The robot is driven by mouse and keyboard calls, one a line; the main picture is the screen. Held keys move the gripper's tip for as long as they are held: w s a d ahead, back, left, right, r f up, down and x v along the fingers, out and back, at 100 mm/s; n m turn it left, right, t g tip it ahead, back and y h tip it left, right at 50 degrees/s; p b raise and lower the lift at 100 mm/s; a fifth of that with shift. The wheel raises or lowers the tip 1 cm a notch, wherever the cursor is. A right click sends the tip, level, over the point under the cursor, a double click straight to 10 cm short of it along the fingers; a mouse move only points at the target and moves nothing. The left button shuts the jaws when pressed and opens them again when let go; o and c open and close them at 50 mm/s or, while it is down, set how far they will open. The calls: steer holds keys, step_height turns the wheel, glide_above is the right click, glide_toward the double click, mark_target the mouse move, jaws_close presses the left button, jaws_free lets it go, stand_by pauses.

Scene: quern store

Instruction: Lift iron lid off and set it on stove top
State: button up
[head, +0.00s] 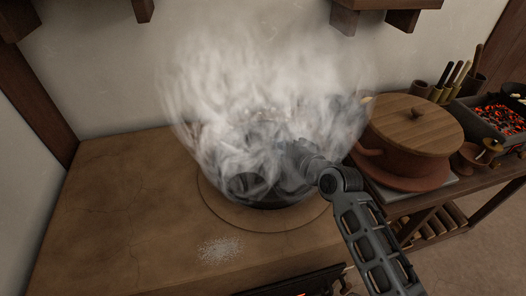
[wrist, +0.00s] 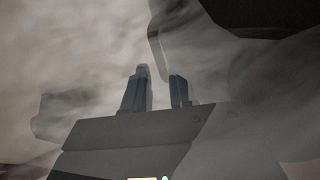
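Thick pale steam covers a dark round pot (head: 268,200) set in a ring on the brown stove top (head: 120,195). The iron lid cannot be made out clearly in the head view. My arm reaches in from the lower right, and my gripper is lost in the steam over the pot. In the wrist view the two fingers of my gripper (wrist: 158,92) stand with a narrow gap between them. A dark shape (wrist: 160,45) lies just beyond the fingertips, and I cannot tell whether it is the lid or whether the fingers hold it.
A clay pot with a round wooden lid (head: 414,124) stands on the side table to the right. Behind it are tool holders (head: 438,94) and a tray of glowing coals (head: 498,118). White grains (head: 219,250) lie on the stove's front. The stove's left part is clear.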

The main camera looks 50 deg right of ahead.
mark_target(269, 142)
steer(key=x, duration=0.3)
steer(key=shift+w, duration=0.3)
steer(key=shift+p+x, duration=0.55)
steer(key=shift+x, duration=1.6)
steer(key=shift+a, duration=0.1)
jaws_close()
steer(key=shift+f, duration=0.1)
steer(key=shift+w+r, duration=0.1)
steer(key=shift+r, duration=0.15)
